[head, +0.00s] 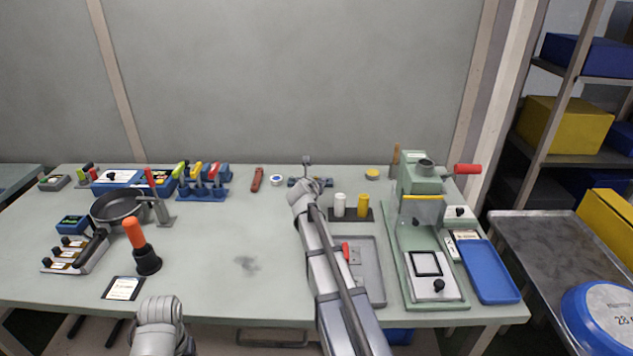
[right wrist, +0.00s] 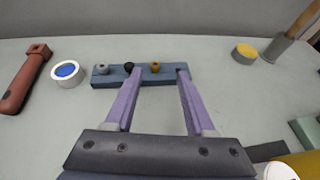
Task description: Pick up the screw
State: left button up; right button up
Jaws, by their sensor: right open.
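A blue-grey rack (right wrist: 112,82) holds a row of small pieces: a grey one (right wrist: 102,69), a black one (right wrist: 128,67) and a brass-coloured one (right wrist: 155,66). They are too small for me to tell which is the screw. My right gripper (right wrist: 158,73) is open and empty in the right wrist view, its two fingers reaching over the rack on either side of the brass piece. I cannot tell whether the fingers touch the rack. In the head view the rack (head: 293,182) is partly hidden by my right arm. My left gripper is out of view.
A red tool (right wrist: 24,80) and a round white-and-blue container (right wrist: 67,73) lie left of the rack. A yellow-topped disc (right wrist: 245,52) lies to the right. White (head: 340,204) and yellow (head: 363,205) cylinders stand near my right arm. The table middle is clear.

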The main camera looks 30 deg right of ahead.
aim_at(316, 177)
jog(key=shift+a+b+x, duration=0.15)
jog(key=shift+b+x, duration=0.4)
jog(key=shift+x, duration=0.75)
jog(key=shift+a+b+x, duration=0.15)
jog(key=shift+b+x, duration=0.4)
jog(key=shift+x, duration=0.75)
jog(key=shift+w, duration=0.1)
grip_shut()
